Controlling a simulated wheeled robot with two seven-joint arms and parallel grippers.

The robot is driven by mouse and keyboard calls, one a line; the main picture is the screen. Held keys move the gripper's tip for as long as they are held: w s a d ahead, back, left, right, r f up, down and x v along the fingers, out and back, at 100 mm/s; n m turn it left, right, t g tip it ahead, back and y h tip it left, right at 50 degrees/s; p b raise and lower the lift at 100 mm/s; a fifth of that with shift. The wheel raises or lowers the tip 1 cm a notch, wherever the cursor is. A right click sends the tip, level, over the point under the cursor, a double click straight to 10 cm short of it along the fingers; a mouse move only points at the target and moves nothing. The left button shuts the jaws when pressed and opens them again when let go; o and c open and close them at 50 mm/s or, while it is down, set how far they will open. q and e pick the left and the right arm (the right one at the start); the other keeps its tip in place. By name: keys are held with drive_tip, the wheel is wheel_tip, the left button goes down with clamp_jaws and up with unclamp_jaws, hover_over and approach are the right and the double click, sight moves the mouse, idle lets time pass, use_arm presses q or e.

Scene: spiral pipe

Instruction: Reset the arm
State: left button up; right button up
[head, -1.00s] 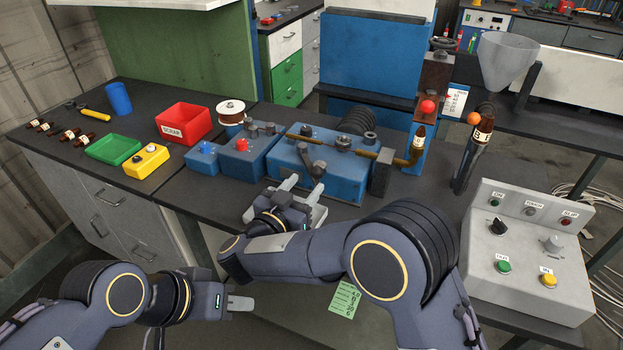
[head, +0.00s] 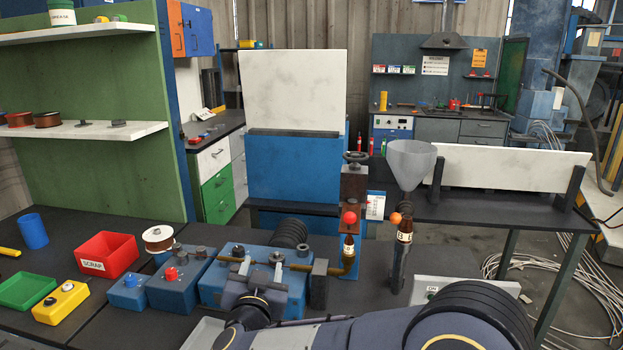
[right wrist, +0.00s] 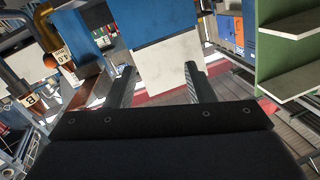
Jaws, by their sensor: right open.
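My right gripper (head: 262,272) shows in the head view in front of the blue pipe machine (head: 213,285), hiding part of its front. Its fingers are apart and point away from me. In the right wrist view the two fingers (right wrist: 158,82) stand well apart with nothing between them. My right arm crosses the bottom of the head view. My left arm and gripper are out of the frame.
A red scrap bin (head: 108,257), a green tray (head: 27,290) and a yellow button box (head: 61,303) sit at left. A control box (head: 460,287) is partly hidden by my arm.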

drive_tip(key=d+r+n+g+y, duration=0.1)
drive_tip(key=d+r+y, duration=0.2)
drive_tip(key=d+r, duration=0.45)
drive_tip(key=s+d+n+g+y+p, duration=0.25)
drive_tip(key=s+d, duration=0.55)
drive_tip(key=d, duration=0.4)
drive_tip(key=s+d+f+m+g, duration=0.1)
drive_tip(key=s+d+f, duration=0.3)
drive_tip(key=s, duration=0.4)
drive_tip(key=s+d+f+m+g+h+p, duration=0.1)
drive_tip(key=s+d+f+g, duration=0.3)
drive_tip(key=s, duration=0.4)
drive_tip(key=s+d+f+m+g+h, duration=0.1)
drive_tip(key=s+d+f+g, duration=0.2)
drive_tip(key=s, duration=0.5)
drive_tip(key=shift+d+f, duration=0.4)
drive_tip(key=shift+d, duration=0.4)
